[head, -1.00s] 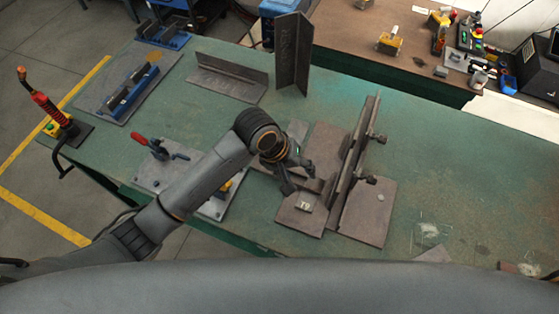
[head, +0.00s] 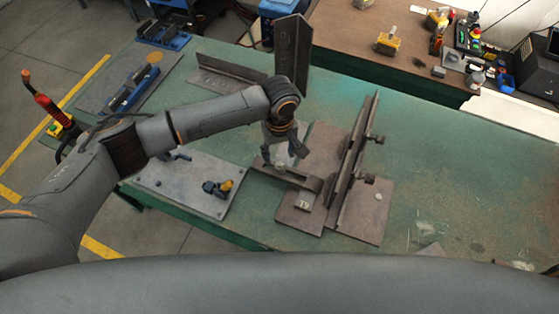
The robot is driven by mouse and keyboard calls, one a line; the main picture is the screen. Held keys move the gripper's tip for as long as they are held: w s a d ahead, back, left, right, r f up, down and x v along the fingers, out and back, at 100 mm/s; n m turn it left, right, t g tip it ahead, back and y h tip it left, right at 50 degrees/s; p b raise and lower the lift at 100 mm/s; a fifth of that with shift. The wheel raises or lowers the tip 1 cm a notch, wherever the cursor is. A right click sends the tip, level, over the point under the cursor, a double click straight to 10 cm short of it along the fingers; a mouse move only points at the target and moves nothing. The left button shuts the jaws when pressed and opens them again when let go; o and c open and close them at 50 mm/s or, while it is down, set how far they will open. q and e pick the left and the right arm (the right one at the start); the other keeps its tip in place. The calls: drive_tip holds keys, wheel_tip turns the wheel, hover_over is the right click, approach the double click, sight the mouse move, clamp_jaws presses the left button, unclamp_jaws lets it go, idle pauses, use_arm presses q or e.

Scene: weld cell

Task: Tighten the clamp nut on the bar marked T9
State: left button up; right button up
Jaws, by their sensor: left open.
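A small tag reading T9 (head: 304,205) lies on the flat steel plate (head: 288,218), just in front of the right end of a dark clamp bar (head: 306,182). The bar runs left from near the upright steel piece (head: 347,165). My left gripper (head: 284,158) is open, pointing down above the left part of this bar, with fingers spread. The clamp nut is not clear; the gripper covers that part of the bar. I cannot tell whether the fingers touch anything. My right gripper is out of view.
Angle irons (head: 232,78) and a tall angle piece (head: 292,50) stand behind. Screws (head: 376,139) stick out of the upright piece.

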sight(279, 164)
use_arm(q)
wheel_tip(279, 164, down, 7)
drive_tip(key=shift+r+p, duration=0.1)
drive_tip(key=shift+p, duration=0.25)
clamp_jaws()
